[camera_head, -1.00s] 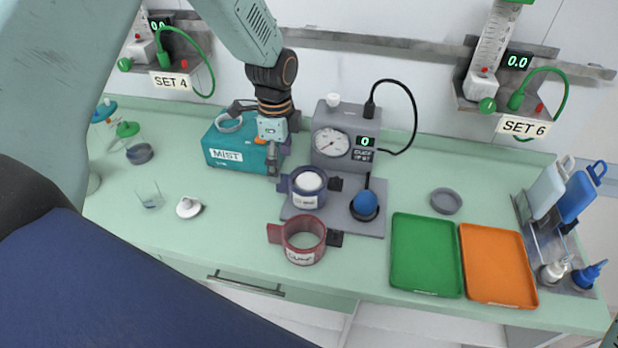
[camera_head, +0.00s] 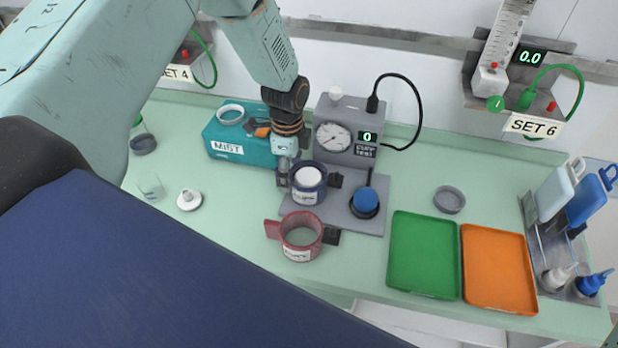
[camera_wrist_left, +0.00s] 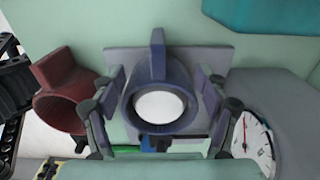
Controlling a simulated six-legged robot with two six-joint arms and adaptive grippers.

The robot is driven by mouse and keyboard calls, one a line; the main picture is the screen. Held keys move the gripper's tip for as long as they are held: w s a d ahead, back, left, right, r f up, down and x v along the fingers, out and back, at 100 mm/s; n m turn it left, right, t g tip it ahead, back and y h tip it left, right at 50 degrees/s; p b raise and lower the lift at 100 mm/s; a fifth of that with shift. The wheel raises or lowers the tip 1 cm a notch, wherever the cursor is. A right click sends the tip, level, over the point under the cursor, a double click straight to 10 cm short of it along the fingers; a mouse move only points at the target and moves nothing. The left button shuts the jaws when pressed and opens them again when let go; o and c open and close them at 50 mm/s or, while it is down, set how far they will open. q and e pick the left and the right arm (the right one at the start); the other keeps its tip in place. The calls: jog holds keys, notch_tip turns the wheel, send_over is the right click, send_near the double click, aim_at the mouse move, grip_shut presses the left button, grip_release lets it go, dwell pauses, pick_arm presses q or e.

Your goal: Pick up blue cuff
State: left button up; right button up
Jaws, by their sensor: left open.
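The blue cuff (camera_head: 307,184) is a dark blue ring with a white round core and a label. It sits upright on the grey plate in front of the gauge box. In the left wrist view the cuff (camera_wrist_left: 160,62) lies between the two fingers, its tab pointing up in the picture. My left gripper (camera_head: 285,178) is at the cuff's left side in the head view. Its fingers (camera_wrist_left: 160,110) are open on either side of the cuff; contact cannot be told.
A red cuff (camera_head: 301,238) stands just in front. The grey gauge box (camera_head: 346,133) is behind, and a blue knob (camera_head: 365,201) is to the right. The teal MIST box (camera_head: 226,147) is at left. Green (camera_head: 424,256) and orange (camera_head: 497,268) trays lie right.

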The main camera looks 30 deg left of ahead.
pick_arm(q)
jog(key=shift+a+f, duration=0.2)
jog(key=shift+f, duration=0.25)
jog(key=shift+s+a, duration=0.25)
jog(key=shift+d, duration=0.1)
jog(key=shift+d+r, duration=0.15)
jog(key=shift+d, duration=0.2)
jog(key=shift+c, duration=1.4)
jog(key=shift+w, duration=0.2)
jog(key=c, duration=0.3)
jog(key=shift+a+f, duration=0.2)
jog(key=shift+a, duration=0.15)
jog(key=c, duration=0.3)
jog(key=shift+s+d+r, duration=0.1)
jog(key=shift+s+d, duration=0.05)
jog(key=shift+s, duration=0.05)
jog(key=c, duration=0.5)
jog(key=shift+w, duration=0.1)
grip_shut()
